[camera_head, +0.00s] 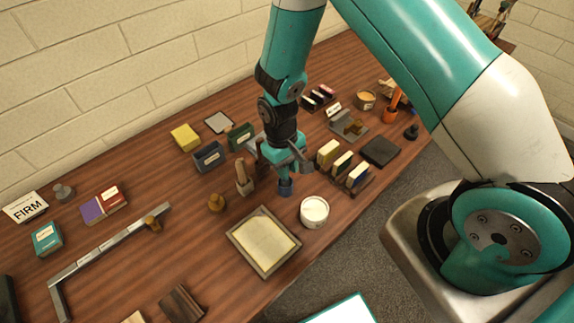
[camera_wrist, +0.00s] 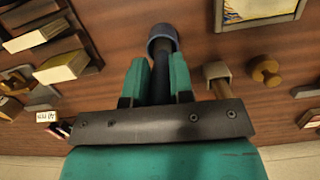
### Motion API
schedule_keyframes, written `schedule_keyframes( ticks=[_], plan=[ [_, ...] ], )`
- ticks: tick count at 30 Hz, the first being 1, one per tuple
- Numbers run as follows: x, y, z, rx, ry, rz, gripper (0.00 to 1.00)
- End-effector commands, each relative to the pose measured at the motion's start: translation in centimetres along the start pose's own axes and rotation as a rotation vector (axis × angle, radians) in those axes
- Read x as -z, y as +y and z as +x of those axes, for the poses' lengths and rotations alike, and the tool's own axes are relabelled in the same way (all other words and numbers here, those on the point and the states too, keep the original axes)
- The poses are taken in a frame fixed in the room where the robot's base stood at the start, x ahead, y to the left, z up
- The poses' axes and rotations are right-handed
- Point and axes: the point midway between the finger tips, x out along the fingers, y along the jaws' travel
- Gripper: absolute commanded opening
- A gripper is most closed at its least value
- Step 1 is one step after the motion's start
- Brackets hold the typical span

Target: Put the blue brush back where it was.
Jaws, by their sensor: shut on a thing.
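My gripper (camera_head: 285,172) is shut on a dark upright shaft, which I take to be the blue brush (camera_wrist: 163,85). In the wrist view the shaft stands between the two teal fingers (camera_wrist: 160,72). Its far end meets a small blue cup-like piece (camera_wrist: 162,38), which also shows below the gripper in the head view (camera_head: 286,188). I cannot tell whether the brush end is inside this piece or just above it. The bristles are hidden.
A white tub (camera_head: 314,212) stands close right, and a framed tray (camera_head: 263,242) lies in front. A wooden-handled tool in a grey holder (camera_head: 244,187) and a brown knob (camera_head: 216,203) are left. Upright blocks (camera_head: 342,162) stand right.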

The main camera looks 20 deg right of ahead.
Motion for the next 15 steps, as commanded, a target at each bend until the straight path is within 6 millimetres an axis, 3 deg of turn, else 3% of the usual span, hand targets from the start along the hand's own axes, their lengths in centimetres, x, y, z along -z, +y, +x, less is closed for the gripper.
schedule_keyframes(
  ticks=[5, 6, 9, 15],
  plan=[
    [0.05, 0.00, 0.39, 0.000, -0.001, 0.000, 0.00],
    [0.05, 0.00, 0.33, 0.000, 0.000, 0.000, 0.26],
    [0.03, 0.00, 0.27, 0.000, 0.000, 0.000, 0.47],
    [0.03, -0.01, 0.25, 0.000, -0.001, 0.000, 0.47]
  ],
)
